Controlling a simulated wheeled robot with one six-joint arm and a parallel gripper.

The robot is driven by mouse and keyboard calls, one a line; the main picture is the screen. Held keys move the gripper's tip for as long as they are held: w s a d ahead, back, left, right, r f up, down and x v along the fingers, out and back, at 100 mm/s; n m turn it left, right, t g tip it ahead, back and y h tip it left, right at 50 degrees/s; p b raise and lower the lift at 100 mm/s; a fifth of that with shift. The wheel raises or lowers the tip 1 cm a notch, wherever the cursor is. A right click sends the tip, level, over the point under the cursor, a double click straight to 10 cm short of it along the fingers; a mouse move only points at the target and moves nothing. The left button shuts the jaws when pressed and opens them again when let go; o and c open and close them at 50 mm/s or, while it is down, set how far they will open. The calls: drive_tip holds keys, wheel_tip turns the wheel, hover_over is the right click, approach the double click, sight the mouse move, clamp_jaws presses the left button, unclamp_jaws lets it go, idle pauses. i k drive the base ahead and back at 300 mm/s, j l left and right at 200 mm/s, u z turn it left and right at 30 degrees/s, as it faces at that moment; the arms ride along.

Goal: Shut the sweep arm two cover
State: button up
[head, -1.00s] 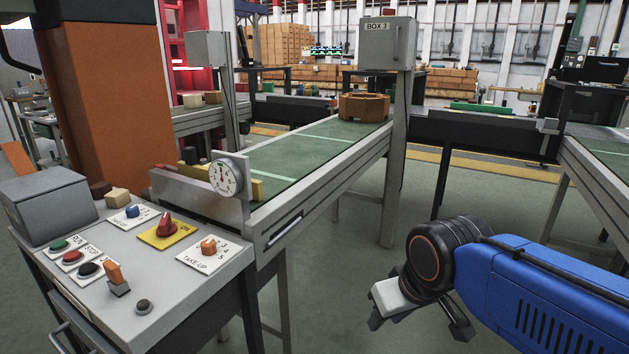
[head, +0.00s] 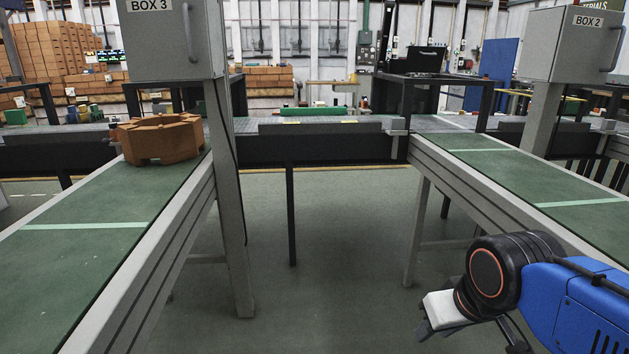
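A grey box labelled BOX 2 (head: 570,48) stands on a post at the upper right, with a handle on its front. Its front looks closed, and I see no raised cover on it. Nothing in view is labelled as sweep arm two, so I cannot tell which part is its cover. My gripper (head: 472,338) is at the lower right, well below and in front of BOX 2, touching nothing visible. Its fingers look spread apart and empty, partly cut off by the bottom edge.
A grey box labelled BOX 3 (head: 168,42) stands on a post at left. An orange-brown block (head: 160,138) lies on the left green belt (head: 85,240). Another green belt (head: 520,172) runs at right. A dark conveyor (head: 320,146) crosses behind. Floor between the belts is clear.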

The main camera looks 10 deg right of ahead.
sight(422, 59)
drive_tip(key=i+z, duration=0.2)
drive_tip(key=i, duration=0.6)
drive_tip(key=i+j+z, duration=0.25)
drive_tip(key=i, duration=0.6)
drive_tip(key=i+j+z, duration=0.35)
drive_tip(key=i, duration=0.25)
drive_tip(key=i+j+z, duration=0.3)
drive_tip(key=i, duration=0.25)
